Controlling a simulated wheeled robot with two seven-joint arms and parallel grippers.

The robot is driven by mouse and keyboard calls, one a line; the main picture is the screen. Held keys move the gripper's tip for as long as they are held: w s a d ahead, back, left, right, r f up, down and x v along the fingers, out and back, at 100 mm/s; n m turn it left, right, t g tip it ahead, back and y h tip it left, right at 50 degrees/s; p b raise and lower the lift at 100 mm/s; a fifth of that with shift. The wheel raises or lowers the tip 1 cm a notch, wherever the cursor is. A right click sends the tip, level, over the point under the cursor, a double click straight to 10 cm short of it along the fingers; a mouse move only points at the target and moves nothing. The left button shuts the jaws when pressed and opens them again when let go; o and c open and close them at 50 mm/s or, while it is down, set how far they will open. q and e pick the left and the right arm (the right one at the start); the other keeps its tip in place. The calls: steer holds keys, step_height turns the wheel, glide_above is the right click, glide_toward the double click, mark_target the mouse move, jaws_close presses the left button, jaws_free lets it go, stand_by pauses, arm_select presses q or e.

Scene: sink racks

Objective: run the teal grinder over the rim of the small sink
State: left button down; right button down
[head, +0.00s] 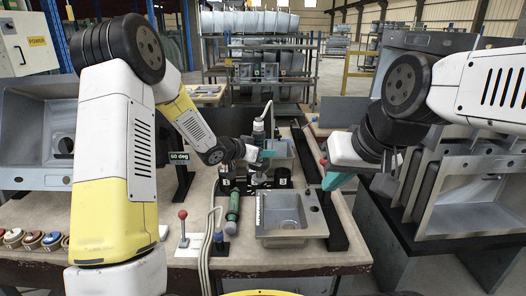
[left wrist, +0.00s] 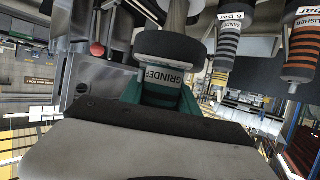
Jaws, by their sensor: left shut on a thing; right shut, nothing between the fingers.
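The teal grinder (left wrist: 163,75), with its name on a pale band and a dark collar, is between the fingers of my left gripper (head: 262,157) in the left wrist view. In the head view, a pale upright tool body (head: 258,128) at that gripper appears to be it; its lower part is hidden. The small sink (head: 265,236), a grey basin with a raised rim, lies on the bench nearer than my left gripper, which is beyond its far edge.
A sander (left wrist: 232,40) and a polisher (left wrist: 300,48) stand near the grinder in the left wrist view. A dark green cylinder (head: 234,207) and a red-knobbed lever (head: 183,228) are left of the sink. Another basin (head: 282,149) lies behind. Stacked sinks (head: 462,190) stand at right.

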arm_select(q)
steer(key=shift+f, duration=3.35)
